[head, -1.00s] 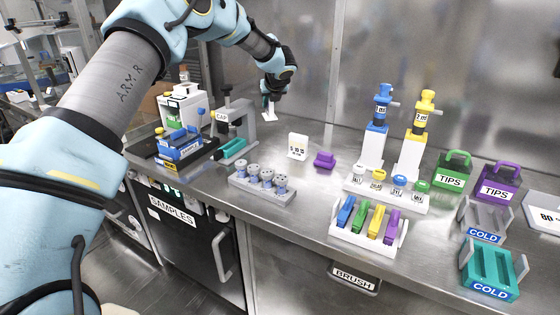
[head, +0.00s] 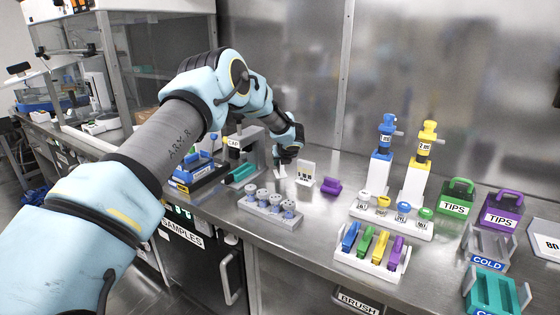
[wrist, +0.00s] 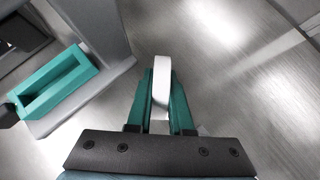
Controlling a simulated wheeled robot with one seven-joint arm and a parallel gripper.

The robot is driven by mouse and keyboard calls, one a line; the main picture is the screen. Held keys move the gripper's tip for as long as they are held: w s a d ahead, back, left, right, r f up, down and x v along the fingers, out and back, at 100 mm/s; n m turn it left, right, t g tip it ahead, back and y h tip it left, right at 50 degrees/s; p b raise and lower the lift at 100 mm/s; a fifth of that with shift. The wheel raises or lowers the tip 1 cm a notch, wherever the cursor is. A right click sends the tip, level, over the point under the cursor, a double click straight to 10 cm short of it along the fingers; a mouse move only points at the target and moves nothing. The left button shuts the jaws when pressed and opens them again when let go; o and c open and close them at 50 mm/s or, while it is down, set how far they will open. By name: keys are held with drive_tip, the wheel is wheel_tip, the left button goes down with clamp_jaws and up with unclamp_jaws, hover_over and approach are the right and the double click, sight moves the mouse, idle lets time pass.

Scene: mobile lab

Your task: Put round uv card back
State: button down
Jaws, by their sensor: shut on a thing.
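My gripper (head: 286,158) is low over the counter, between the grey stand marked CAP and the small white labelled card stand. It is shut on a thin white card (head: 280,172), which points downward. In the wrist view the card (wrist: 162,88) is seen edge-on between the teal fingers (wrist: 162,75), so its face and any round mark are hidden. I cannot tell whether its lower end touches the counter. The white labelled card stand (head: 307,172) stands upright just right of the held card.
The grey CAP stand (head: 257,148) with a teal tray (head: 241,173) is close on the left; the tray also shows in the wrist view (wrist: 55,80). A purple block (head: 331,186) is to the right. A grey rack of vials (head: 268,212) is in front. A metal wall stands behind.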

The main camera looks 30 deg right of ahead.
drive_tip(key=c, duration=0.8)
unclamp_jaws()
drive_tip(key=shift+r, duration=0.1)
drive_tip(key=b+v, duration=0.3)
drive_tip(key=v, duration=0.9)
drive_tip(key=w+a+r+m+h, duration=0.1)
drive_tip(key=w+a+r+m, duration=0.15)
drive_tip(key=a+m, duration=0.65)
drive_tip(key=w+a+r+m+h, duration=0.1)
drive_tip(key=a+r+m, duration=0.2)
drive_tip(key=a+m, duration=0.65)
drive_tip(key=s+a+f+m+g+y, duration=0.1)
drive_tip(key=s+a+m+g, duration=0.1)
drive_tip(key=s+a+m, duration=0.3)
drive_tip(key=s+a+f+m+g+y, duration=0.1)
drive_tip(key=s+a+m, duration=0.4)
drive_tip(key=s+a, duration=0.6)
drive_tip(key=s+a+f+m+g+y, duration=0.2)
drive_tip(key=s+a, duration=0.6)
drive_tip(key=a, duration=0.8)
drive_tip(key=shift+f+m+g, duration=0.35)
drive_tip(key=shift+m+g, duration=0.15)
drive_tip(key=shift+m, duration=0.4)
drive_tip(key=shift+f+m+g, duration=0.35)
drive_tip(key=shift+m+g, duration=0.15)
drive_tip(key=shift+m, duration=0.35)
